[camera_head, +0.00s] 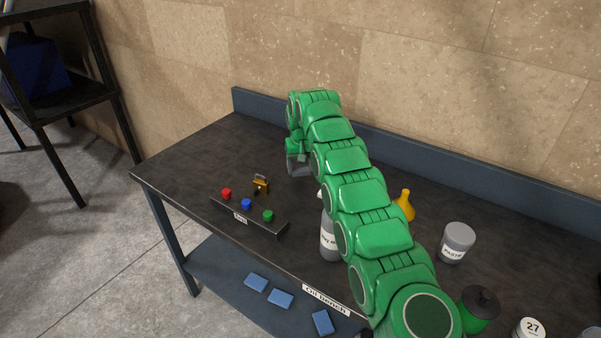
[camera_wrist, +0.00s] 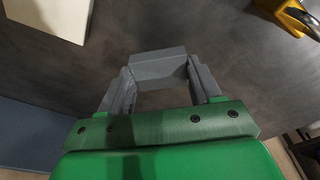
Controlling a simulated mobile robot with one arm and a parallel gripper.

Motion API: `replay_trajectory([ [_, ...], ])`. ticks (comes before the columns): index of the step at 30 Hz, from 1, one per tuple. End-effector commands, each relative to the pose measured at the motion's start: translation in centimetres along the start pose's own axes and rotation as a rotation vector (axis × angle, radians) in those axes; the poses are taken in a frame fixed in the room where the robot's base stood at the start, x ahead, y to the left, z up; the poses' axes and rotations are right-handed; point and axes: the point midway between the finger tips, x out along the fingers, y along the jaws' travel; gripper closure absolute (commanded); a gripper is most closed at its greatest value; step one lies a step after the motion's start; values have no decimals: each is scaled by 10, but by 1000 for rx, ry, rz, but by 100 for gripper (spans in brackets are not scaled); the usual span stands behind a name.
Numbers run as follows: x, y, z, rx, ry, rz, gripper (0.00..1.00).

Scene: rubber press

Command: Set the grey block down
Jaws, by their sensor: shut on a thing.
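My gripper (camera_head: 298,166) is over the back part of the dark bench top (camera_head: 200,160), to the right of a brass padlock. In the wrist view its two grey fingers close on the sides of the grey block (camera_wrist: 158,66), which spans the gap between the fingertips. In the head view the block can hardly be told apart from the grey fingers. I cannot tell whether its underside touches the bench.
The padlock (camera_head: 261,184) stands by a rack (camera_head: 250,219) with red, blue and green knobs. A pale block (camera_wrist: 55,14) lies at the wrist view's upper left. A grey bottle (camera_head: 329,240), yellow flask (camera_head: 405,206) and paste jar (camera_head: 457,242) stand right. Bench left is clear.

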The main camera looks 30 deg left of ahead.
Motion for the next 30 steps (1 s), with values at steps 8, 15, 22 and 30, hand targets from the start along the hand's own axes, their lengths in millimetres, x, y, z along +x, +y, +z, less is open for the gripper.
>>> replay_trajectory([
  [8,11,0,2,0,0,1,89],
  [15,25,0,3,-1,4,0,89],
  [22,27,0,3,-1,4,0,89],
  [30,30,0,4,-1,3,0,28],
])
